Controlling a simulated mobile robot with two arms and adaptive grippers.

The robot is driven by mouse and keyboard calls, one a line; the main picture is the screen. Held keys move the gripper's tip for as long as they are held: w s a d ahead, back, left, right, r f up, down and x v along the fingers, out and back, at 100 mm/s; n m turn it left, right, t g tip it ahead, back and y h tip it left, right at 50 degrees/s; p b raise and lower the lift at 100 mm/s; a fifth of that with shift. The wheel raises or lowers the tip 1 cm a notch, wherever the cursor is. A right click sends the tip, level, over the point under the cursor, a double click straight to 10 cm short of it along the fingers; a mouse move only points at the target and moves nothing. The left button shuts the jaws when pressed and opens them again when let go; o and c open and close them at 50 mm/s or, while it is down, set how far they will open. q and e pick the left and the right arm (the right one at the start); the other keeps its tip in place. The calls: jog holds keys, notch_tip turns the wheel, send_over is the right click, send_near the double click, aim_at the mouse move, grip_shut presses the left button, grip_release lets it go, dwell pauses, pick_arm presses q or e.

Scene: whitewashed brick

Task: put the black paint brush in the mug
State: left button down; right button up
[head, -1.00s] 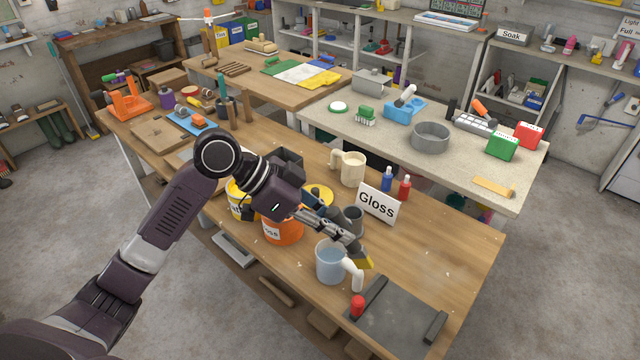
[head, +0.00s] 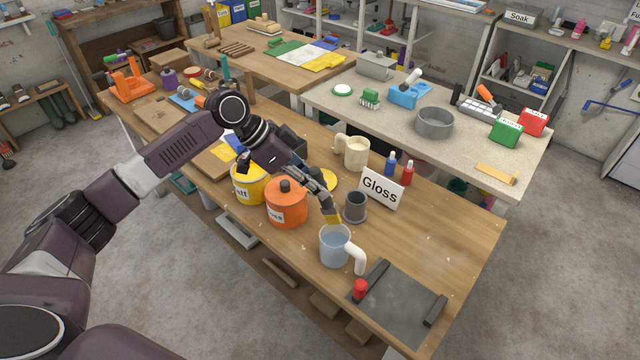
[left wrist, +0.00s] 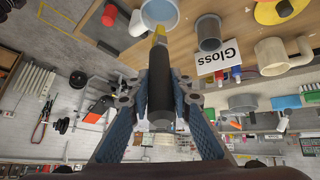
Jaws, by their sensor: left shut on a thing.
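My left gripper (head: 318,183) is shut on the black paint brush. The brush's yellow bristles (head: 332,214) point down and show just above the far rim of the pale blue mug with a white handle (head: 335,248). In the left wrist view, the black handle (left wrist: 161,85) lies between the blue-grey fingers (left wrist: 160,100), with the bristles (left wrist: 160,33) towards the mug (left wrist: 173,16). The brush looks tilted in the head view. Whether the bristle tip is over the mouth or behind the rim is hard to tell. A beige mug (head: 356,151) stands farther back. My right gripper is out of view.
An orange pot (head: 286,205) and a yellow pot (head: 248,184) stand left of the pale mug. A dark grey cup (head: 355,206) and the Gloss sign (head: 381,188) are close behind it. A grey mat (head: 400,305) with a red-topped item (head: 360,289) lies in front to the right.

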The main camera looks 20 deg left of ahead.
aim_at(323, 212)
pick_arm(q)
jog(key=shift+d+f+b, duration=0.15)
jog(key=shift+f+b, duration=0.5)
jog(key=shift+f, duration=0.75)
jog(key=shift+d+f+b, duration=0.2)
jog(key=shift+f+b, duration=0.5)
jog(key=shift+f, duration=0.75)
jog(key=shift+d+f+b, duration=0.15)
jog(key=shift+f+b, duration=0.5)
jog(key=shift+f, duration=0.9)
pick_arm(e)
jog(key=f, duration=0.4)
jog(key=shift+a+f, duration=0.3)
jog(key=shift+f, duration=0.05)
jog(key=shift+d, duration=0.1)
